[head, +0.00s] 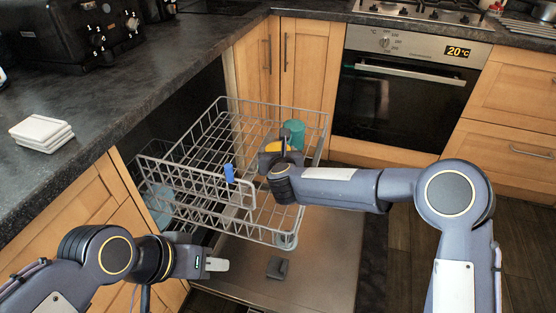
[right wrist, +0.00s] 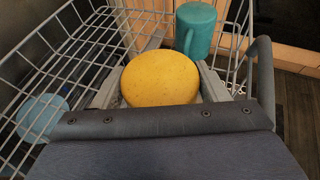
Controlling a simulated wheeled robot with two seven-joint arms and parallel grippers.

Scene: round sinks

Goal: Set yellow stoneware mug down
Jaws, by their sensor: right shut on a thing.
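The yellow stoneware mug (head: 276,146) is mostly covered by my right gripper (head: 281,147) in the head view. In the right wrist view the mug (right wrist: 160,79) shows as a round yellow face between the two fingers. My right gripper is shut on it. The mug is over the right part of the pulled-out wire dish rack (head: 190,146); I cannot tell whether it touches the rack.
A teal mug (head: 294,130) stands at the rack's back right, close behind the yellow mug. A blue piece (head: 228,173) is on the rack's front side. A pale blue dish (right wrist: 42,116) lies lower left. The dishwasher door (head: 325,245) is open below. White dishes (head: 41,132) sit on the counter.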

